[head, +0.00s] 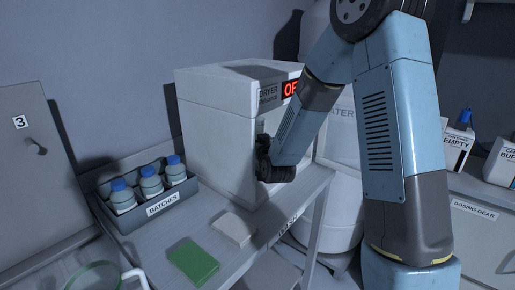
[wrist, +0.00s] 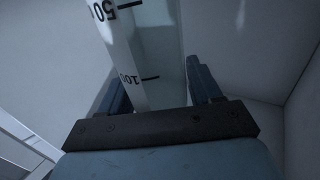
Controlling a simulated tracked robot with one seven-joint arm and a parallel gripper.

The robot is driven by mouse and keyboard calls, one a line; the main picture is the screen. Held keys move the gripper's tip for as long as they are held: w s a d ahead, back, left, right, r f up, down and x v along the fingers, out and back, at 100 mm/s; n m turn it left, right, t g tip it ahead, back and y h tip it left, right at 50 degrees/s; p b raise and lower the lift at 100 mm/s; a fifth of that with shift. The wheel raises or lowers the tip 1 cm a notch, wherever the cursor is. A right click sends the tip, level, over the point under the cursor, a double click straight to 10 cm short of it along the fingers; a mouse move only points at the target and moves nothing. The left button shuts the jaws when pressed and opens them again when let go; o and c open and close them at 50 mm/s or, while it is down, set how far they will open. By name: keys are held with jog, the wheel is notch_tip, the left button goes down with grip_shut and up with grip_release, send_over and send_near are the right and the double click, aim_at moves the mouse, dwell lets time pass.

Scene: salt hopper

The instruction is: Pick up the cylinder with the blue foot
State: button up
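A clear cylinder (wrist: 158,65) with a white scale strip marked 50 and 100 stands between the two dark fingers of my gripper (wrist: 153,72) in the wrist view. One finger lies close along each side of it. I cannot tell whether they touch it or leave a small gap. The cylinder's foot is out of the wrist view, so its colour does not show. In the head view my gripper (head: 270,160) is at the front of the white dryer (head: 222,130), above the bench, and my arm hides much of that spot.
A dark crate (head: 165,211) labelled BATCHES holds blue-capped bottles on the bench at left. A green pad (head: 194,262) and a pale block (head: 234,228) lie in front. At right, boxes (head: 457,145) stand on the dosing gear cabinet (head: 480,235). Pale walls (wrist: 245,50) surround the gripper closely.

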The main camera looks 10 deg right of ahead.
jog(key=c, duration=0.8)
jog(key=shift+o, duration=0.2)
